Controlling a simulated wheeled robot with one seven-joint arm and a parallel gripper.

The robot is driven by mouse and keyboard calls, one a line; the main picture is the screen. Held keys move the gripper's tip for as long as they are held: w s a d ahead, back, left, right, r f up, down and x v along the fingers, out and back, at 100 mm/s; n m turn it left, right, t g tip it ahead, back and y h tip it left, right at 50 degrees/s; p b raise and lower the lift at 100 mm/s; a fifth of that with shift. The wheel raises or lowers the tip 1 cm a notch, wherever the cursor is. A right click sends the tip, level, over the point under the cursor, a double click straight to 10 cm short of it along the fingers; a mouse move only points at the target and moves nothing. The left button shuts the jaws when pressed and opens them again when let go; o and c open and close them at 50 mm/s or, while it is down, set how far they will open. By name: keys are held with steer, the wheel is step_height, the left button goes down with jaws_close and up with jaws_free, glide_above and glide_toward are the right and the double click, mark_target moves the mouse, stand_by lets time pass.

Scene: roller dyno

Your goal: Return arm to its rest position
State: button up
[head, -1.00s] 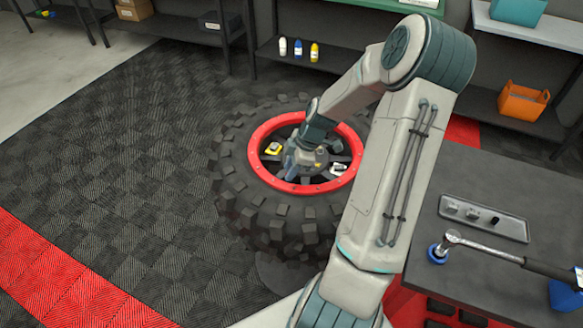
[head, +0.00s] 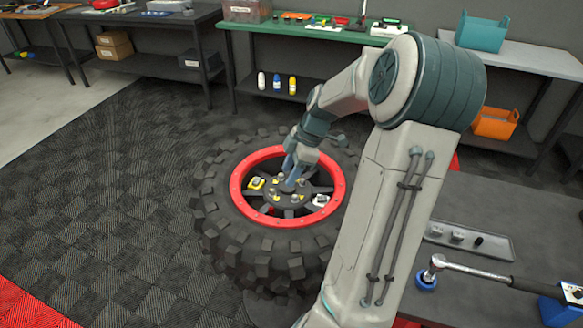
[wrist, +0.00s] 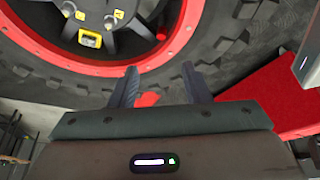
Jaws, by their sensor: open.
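My gripper (head: 290,176) is at the end of my arm, which reaches over the big black tire in the head view. The wrist view shows my gripper (wrist: 160,86) with two dark fingers spread apart and nothing between them. The tire (head: 225,245) lies with its red rim (head: 243,203) facing up. In the head view the gripper appears in front of the rim's dark hub; the gap between them is hard to judge. The wrist view shows part of the red rim (wrist: 50,62) and the tire's tread (wrist: 225,50) beyond the fingers.
A dark table (head: 510,215) at the right holds a grey tray (head: 465,240) and a ratchet wrench (head: 470,269). A green bench (head: 300,32) and a shelf with three bottles (head: 277,83) stand behind. Checkered floor (head: 110,190) at the left is clear.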

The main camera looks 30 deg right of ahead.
steer(key=shift+d+r, duration=0.1)
steer(key=shift+r, duration=0.25)
stand_by(0.3)
steer(key=s+a+r+m+h, duration=0.2)
steer(key=s+a+r+m, duration=0.1)
steer(key=s+a+m, duration=0.3)
steer(key=s+a+r+m+t+h, duration=0.1)
steer(key=s+a+r+m+h, duration=0.1)
steer(key=s+a+r+m, duration=0.2)
steer(key=shift+s+a+r+m, duration=0.2)
steer(key=shift+s+a+m, duration=1.6)
steer(key=shift+s+a, duration=2.3)
steer(key=shift+w+a, duration=0.55)
steer(key=shift+w, duration=0.05)
